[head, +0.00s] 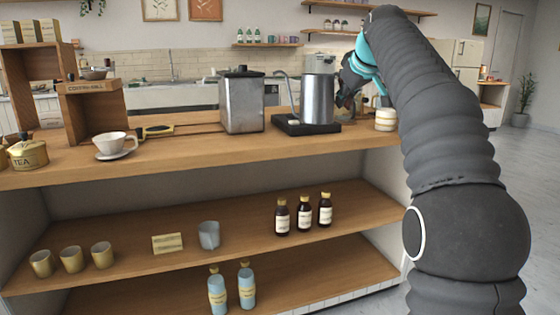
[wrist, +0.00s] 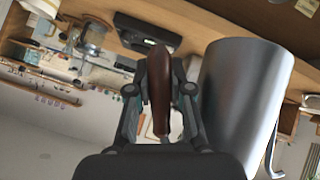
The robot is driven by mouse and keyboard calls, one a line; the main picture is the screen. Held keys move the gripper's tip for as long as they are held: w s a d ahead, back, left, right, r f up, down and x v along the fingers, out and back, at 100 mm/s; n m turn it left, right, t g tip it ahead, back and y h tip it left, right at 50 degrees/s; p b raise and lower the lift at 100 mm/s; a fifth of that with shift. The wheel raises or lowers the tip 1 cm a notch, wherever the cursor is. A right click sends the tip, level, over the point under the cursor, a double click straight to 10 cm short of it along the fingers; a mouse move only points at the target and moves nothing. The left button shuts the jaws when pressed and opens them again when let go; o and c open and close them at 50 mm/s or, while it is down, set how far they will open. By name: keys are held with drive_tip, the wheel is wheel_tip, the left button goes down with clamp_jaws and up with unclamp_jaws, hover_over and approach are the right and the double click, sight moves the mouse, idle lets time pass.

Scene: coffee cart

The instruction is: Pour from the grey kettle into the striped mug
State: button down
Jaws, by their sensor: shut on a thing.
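The grey kettle (head: 318,100) is a metal cylinder with a thin spout pointing left. The kettle's body (wrist: 240,90) fills the right of the wrist view. A cream mug with yellowish bands (head: 386,119), seemingly the striped mug, stands on the counter just right of the kettle, close by my arm.
A square metal canister (head: 242,105) stands left of the kettle. Further left are a white cup on a saucer (head: 114,146), a wooden box (head: 92,112) and a tea tin (head: 28,154). Bare counter (head: 200,147) lies along the front. Bottles and cups stand on the shelves below.

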drive_tip(key=w+f+m+h, duration=0.1)
drive_tip(key=w+f, duration=0.2)
drive_tip(key=f, duration=1.3)
drive_tip(key=w+f+m, duration=0.1)
drive_tip(key=w+f, duration=0.3)
drive_tip(key=f, duration=1.1)
drive_tip(key=s+f, duration=0.4)
drive_tip(key=f, duration=0.5)
drive_tip(key=s+f, duration=0.4)
drive_tip(key=f, duration=0.5)
drive_tip(key=s+f, duration=0.9)
drive_tip(key=s, duration=0.4)
drive_tip(key=shift+a+f+h, duration=0.25)
drive_tip(key=shift+a+h, duration=0.05)
drive_tip(key=shift+a, duration=0.1)
